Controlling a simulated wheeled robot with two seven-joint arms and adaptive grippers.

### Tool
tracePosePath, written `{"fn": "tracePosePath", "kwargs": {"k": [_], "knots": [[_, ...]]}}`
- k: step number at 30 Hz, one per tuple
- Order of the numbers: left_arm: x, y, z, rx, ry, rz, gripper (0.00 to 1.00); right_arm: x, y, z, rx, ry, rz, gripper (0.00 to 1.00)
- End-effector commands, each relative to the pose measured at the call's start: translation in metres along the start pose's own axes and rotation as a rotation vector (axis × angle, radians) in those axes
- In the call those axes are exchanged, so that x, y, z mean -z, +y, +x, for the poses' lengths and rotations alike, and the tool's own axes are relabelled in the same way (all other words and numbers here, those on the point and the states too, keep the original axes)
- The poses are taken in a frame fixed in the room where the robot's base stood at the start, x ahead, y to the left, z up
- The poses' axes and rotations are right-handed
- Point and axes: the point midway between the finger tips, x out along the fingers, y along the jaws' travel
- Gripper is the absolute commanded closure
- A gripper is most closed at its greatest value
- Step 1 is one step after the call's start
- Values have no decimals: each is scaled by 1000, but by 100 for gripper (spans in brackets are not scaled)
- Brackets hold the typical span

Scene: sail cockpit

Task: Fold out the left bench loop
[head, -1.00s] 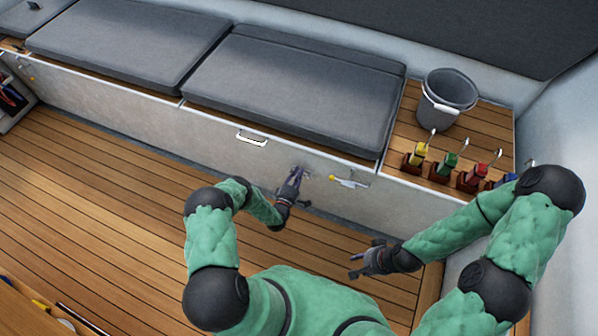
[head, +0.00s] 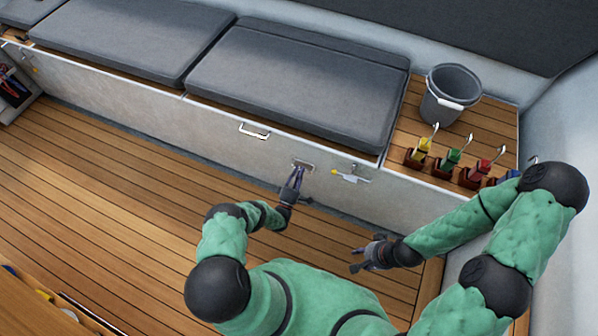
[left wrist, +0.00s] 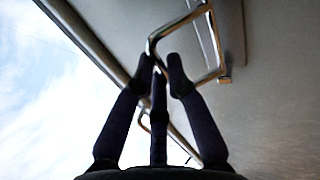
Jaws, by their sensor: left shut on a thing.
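My left gripper (head: 297,175) is at the grey bench front, at a small metal loop (head: 303,165) on a plate. In the left wrist view the gripper (left wrist: 160,68) is shut on the chrome loop (left wrist: 152,42), its dark fingertips around the loop's near end. The loop stands out from the panel in that view. Another pale metal loop (head: 254,131) sits on the bench front further left, with no gripper at it. My right gripper (head: 362,258) hangs in front of the bench, apart from it, with its fingers spread and empty.
A latch with a yellow tip (head: 348,176) is on the bench front just right of the held loop. Grey cushions (head: 300,80) lie on the bench. A bucket (head: 448,95) and several coloured-handled levers (head: 450,160) stand at the right end. The plank floor (head: 130,190) is clear.

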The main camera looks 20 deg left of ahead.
Motion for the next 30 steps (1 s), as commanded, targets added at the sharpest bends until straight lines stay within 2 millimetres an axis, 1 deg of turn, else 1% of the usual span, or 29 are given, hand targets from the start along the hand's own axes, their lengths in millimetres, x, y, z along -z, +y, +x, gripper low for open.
{"fn": "tracePosePath", "kwargs": {"k": [15,16,17,18,19,30], "knots": [[1,0,0,-9,1,0,100,0,0,0,0,0,0,60],[1,0,0,-9,1,0,82,0,0,0,0,0,0,60],[1,0,0,-9,1,0,74,0,0,0,0,0,0,60],[0,0,0,-9,1,0,63,0,0,0,0,0,0,60],[0,0,0,-9,0,0,61,0,0,0,0,0,0,60],[0,0,-2,-9,0,0,61,0,0,0,0,0,0,60]]}}
